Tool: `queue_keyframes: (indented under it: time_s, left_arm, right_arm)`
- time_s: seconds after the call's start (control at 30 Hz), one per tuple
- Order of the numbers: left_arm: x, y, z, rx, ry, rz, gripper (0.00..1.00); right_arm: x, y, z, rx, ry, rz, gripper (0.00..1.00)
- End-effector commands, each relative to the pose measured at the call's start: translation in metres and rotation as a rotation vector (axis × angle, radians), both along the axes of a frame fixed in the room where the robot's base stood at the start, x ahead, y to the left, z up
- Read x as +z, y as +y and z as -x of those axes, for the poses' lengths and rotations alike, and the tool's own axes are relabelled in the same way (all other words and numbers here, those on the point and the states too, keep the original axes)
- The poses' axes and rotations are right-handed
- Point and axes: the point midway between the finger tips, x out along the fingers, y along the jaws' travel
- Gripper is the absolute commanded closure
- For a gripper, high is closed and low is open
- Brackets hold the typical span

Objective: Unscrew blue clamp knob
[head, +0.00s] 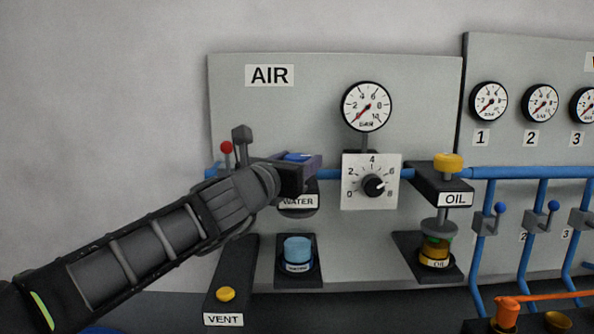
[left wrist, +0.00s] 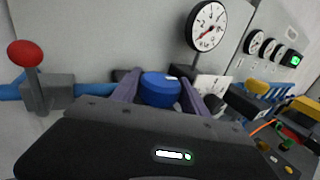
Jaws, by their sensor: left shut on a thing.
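The blue clamp knob (head: 298,157) sits above the WATER label on the grey AIR panel (head: 420,90). My left gripper (head: 304,166) reaches in from the left and is shut on the knob, hiding most of it in the head view. In the left wrist view the round blue knob (left wrist: 160,90) stands between the two fingers of my left gripper (left wrist: 160,92), with one finger on each side. The clamp under the knob is mostly hidden. My right gripper is not in view.
A red-tipped lever (head: 227,149) stands left of my gripper. To the right are a dial (head: 372,186), a gauge (head: 367,107) and a yellow OIL knob (head: 448,162). Below are a light-blue cup (head: 298,250) and a yellow VENT button (head: 226,294).

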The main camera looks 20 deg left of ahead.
Motion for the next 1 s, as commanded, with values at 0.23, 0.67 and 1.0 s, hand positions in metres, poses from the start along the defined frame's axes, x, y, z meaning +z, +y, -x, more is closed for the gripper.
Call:
queue_keyframes:
  time_s: [0.23, 0.67, 1.0]
  left_arm:
    - [0.001, 0.0, 0.0, 0.0, 0.0, 0.0, 0.45]
    - [0.0, 0.0, 0.0, -0.001, 0.0, -0.001, 0.26]
    - [0.003, 0.001, 0.027, -0.001, -0.003, -0.001, 0.26]
  right_arm:
    - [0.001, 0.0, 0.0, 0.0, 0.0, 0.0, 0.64]
    - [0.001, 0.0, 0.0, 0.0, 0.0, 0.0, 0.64]
    - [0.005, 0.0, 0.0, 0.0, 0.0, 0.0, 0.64]
